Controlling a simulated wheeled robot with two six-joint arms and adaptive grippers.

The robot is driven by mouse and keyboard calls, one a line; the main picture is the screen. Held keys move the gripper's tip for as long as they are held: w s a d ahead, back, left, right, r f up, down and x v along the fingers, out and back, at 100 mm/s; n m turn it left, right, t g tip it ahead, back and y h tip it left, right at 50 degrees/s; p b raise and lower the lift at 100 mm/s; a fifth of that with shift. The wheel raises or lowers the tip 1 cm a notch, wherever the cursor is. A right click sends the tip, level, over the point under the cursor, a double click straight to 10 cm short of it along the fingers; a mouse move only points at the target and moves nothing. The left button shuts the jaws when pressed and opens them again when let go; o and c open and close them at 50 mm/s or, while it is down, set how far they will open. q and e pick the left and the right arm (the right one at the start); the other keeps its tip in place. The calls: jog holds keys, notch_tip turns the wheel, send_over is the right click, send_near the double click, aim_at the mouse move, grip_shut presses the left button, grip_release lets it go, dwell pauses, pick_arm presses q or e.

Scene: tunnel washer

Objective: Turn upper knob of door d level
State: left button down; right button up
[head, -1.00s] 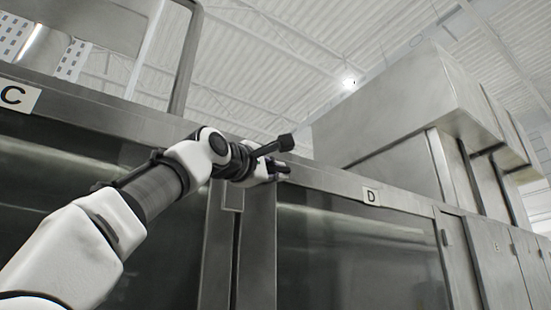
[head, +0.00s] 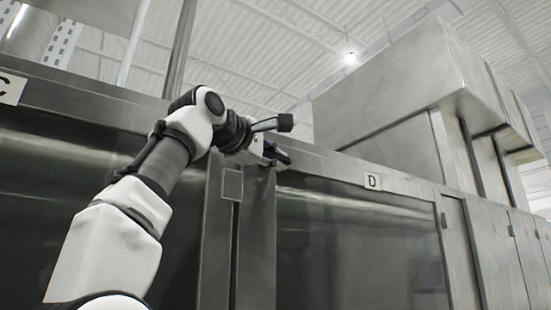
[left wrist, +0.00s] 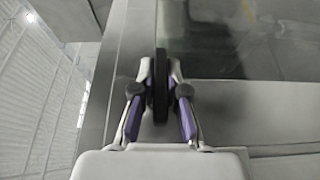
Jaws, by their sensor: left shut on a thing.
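Door D (head: 355,245) is a dark glossy panel in a steel frame, under a label "D" (head: 373,182). My left gripper (head: 276,158) is at the upper left corner of this door. In the left wrist view, the left gripper (left wrist: 160,88) is shut on a black, narrow knob (left wrist: 160,62), with one finger on each side. The knob lies nearly parallel to the machine's top edge in that view, at a slight angle to it. In the head view the gripper hides the knob. My right gripper is not in view.
A steel post with a small plate (head: 232,184) stands left of door D. Another dark panel, with label "C" (head: 8,88) above it, is further left. A large steel housing (head: 400,90) rises behind the top edge. More steel panels run to the right.

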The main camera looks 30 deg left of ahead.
pick_arm(q)
jog(key=c, duration=1.2)
grip_release()
